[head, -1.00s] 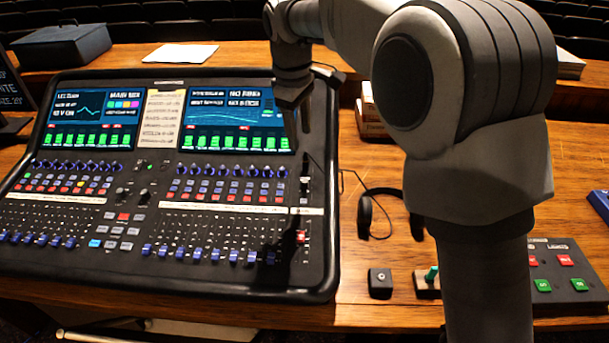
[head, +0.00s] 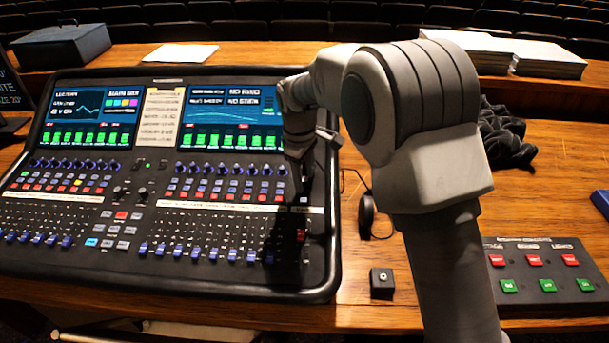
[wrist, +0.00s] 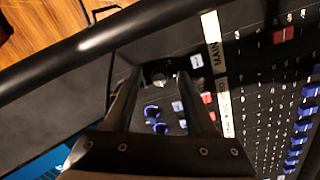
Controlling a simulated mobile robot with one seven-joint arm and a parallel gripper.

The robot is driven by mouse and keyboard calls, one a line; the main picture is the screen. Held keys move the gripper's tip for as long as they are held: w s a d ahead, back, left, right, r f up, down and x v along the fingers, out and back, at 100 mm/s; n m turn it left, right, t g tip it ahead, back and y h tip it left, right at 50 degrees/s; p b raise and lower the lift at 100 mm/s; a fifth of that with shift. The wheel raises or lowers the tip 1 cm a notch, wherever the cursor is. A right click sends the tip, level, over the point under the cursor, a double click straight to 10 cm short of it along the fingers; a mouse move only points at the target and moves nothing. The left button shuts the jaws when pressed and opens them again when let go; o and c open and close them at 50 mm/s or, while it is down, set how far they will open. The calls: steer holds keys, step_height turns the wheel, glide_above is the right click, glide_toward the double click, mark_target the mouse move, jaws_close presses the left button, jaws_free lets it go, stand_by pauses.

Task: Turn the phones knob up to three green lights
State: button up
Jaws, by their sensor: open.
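The mixing desk (head: 330,262) fills the left of the head view. In the wrist view, my gripper (wrist: 160,76) points down at the desk's right-hand strip with its two fingers apart. A small dark knob with a pale edge (wrist: 160,80) shows between the fingertips. It may be the phones knob, but I can read no label on it. I cannot tell whether the fingers touch it. No lit green lights are clear beside it. In the head view my gripper (head: 303,176) is over the desk's right side, its fingertips hard to make out.
Blue-ringed knobs (wrist: 153,111) and a white button (wrist: 197,61) sit close to the fingers. A red fader cap (wrist: 284,34) lies farther right. Headphones (head: 367,215), a small black box (head: 382,283) and a button panel (head: 545,275) are right of the desk.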

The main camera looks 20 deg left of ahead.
jaws_close()
steer(key=shift+r+m, duration=0.1)
steer(key=shift+m, duration=0.2)
steer(key=m+p, duration=0.1)
steer(key=m, duration=0.4)
steer(key=shift+p, duration=0.4)
steer(key=m+p, duration=0.1)
steer(key=m, duration=0.4)
steer(key=shift+m+g, duration=0.4)
stand_by(0.3)
jaws_free()
